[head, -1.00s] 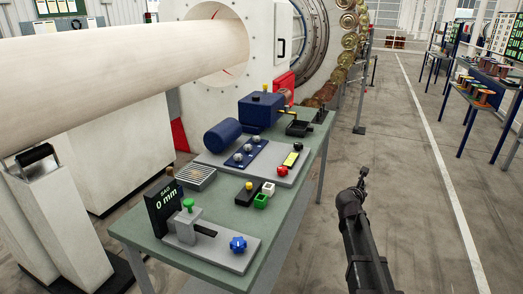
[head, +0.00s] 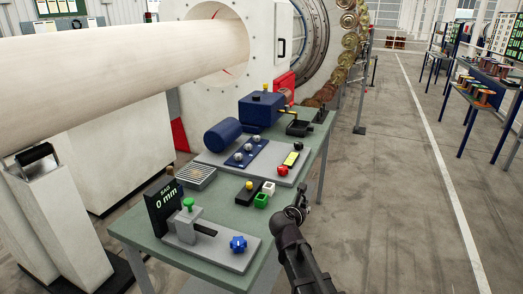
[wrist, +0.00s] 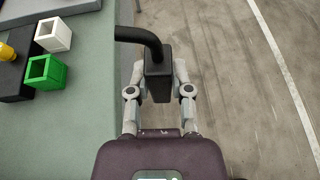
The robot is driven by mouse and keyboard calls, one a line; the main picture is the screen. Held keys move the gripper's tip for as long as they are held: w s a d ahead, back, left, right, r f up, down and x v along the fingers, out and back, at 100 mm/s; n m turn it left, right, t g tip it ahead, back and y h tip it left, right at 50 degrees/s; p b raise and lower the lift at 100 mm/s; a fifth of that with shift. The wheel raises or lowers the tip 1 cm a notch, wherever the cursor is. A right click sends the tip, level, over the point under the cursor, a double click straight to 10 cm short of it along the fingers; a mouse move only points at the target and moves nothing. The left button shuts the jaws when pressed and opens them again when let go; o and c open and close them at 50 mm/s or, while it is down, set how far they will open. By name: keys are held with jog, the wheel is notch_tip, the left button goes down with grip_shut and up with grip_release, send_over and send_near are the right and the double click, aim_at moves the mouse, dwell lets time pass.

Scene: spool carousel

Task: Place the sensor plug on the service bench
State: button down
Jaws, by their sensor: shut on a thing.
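The sensor plug (wrist: 157,82) shows in the wrist view as a black block with a thick black cable curving up and left. My gripper (wrist: 158,92) is shut on it, one finger on each side. In the head view my gripper (head: 301,192) is beside the right edge of the green-topped service bench (head: 138,237). The bench top also fills the left of the wrist view (wrist: 88,120). The plug is over or near the bench edge, apart from the bench top as far as I can tell.
On the bench, near my gripper, are a green square cup (head: 261,201), a white one (head: 269,187) and a black block with a yellow knob (head: 248,190). A grey fixture with a blue knob (head: 238,244) stands at the front. Open floor (head: 400,200) lies to the right.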

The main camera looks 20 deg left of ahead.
jog(key=s+a, duration=0.5)
jog(key=s, duration=0.3)
jog(key=s+a+n+y, duration=0.1)
jog(key=s+a, duration=0.4)
jog(key=s, duration=0.3)
jog(key=shift+s+t, duration=0.2)
jog(key=shift+t, duration=0.1)
jog(key=shift+w+a, duration=0.15)
jog(key=b, duration=0.2)
send_over(261, 223)
jog(key=s, duration=0.1)
jog(key=shift+s+d+f, duration=0.15)
jog(key=shift+d+f, duration=0.05)
jog(key=shift+f, duration=0.55)
jog(key=shift+w+a, duration=0.1)
jog(key=shift+w, duration=0.2)
jog(key=shift+w+a+f+b, duration=0.1)
jog(key=shift+w+f+b, duration=0.3)
jog(key=shift+f, duration=0.15)
jog(key=shift+f+b, duration=1.3)
jog(key=shift+b, duration=0.05)
jog(key=shift+f, duration=0.15)
